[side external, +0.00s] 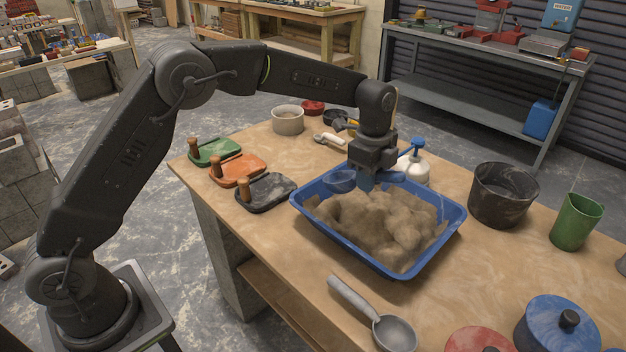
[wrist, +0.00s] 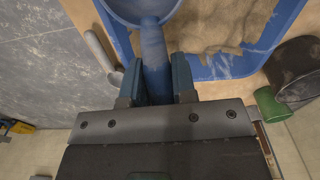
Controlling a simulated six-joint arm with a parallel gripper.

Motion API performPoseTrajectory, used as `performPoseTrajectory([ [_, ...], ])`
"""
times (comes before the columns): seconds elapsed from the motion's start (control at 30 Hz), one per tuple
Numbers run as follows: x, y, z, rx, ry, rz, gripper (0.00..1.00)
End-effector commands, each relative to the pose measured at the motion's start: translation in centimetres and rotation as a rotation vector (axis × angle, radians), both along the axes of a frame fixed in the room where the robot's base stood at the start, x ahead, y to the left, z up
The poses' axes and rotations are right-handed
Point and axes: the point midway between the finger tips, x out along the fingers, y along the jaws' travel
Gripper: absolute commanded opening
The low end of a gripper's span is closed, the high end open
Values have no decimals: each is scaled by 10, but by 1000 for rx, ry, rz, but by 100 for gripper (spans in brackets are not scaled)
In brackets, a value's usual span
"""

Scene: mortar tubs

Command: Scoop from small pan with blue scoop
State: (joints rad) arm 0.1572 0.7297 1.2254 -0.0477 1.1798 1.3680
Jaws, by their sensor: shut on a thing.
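My gripper (side external: 366,184) is over the back part of a blue rectangular pan (side external: 333,238) heaped with tan, lumpy material (side external: 385,228). It is shut on the handle of the blue scoop (side external: 341,181). The scoop's bowl hangs over the pan's back left corner, close to the rim; I cannot tell if it touches the heap. In the wrist view the handle (wrist: 154,55) runs between my fingers (wrist: 157,78). The bowl is cut off at the top edge, so its contents are mostly hidden. The pan's rim (wrist: 235,66) shows at upper right.
A metal scoop (side external: 386,332) lies in front of the pan. Green, orange and black trowels (side external: 265,193) lie to its left. A white bottle with blue top (side external: 413,167) stands close behind my gripper. A dark bucket (side external: 502,196) and green cup (side external: 576,222) stand right.

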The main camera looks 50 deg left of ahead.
Motion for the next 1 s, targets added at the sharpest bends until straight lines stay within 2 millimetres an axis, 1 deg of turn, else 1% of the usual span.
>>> performPoseTrajectory([
  [0.03, 7, -18, 4, -27, -4, -14, 0],
  [0.1, 13, -38, 10, -59, -5, -28, 0],
  [0.2, 18, -58, 17, -93, -6, -47, 0],
  [0.3, 21, -70, 22, -114, -7, -58, 0],
  [0.4, 22, -75, 22, -122, -6, -64, 0],
  [0.57, 22, -75, 15, -123, -6, -64, 0],
  [1.0, 22, -69, -26, -122, -5, -63, 0],
])
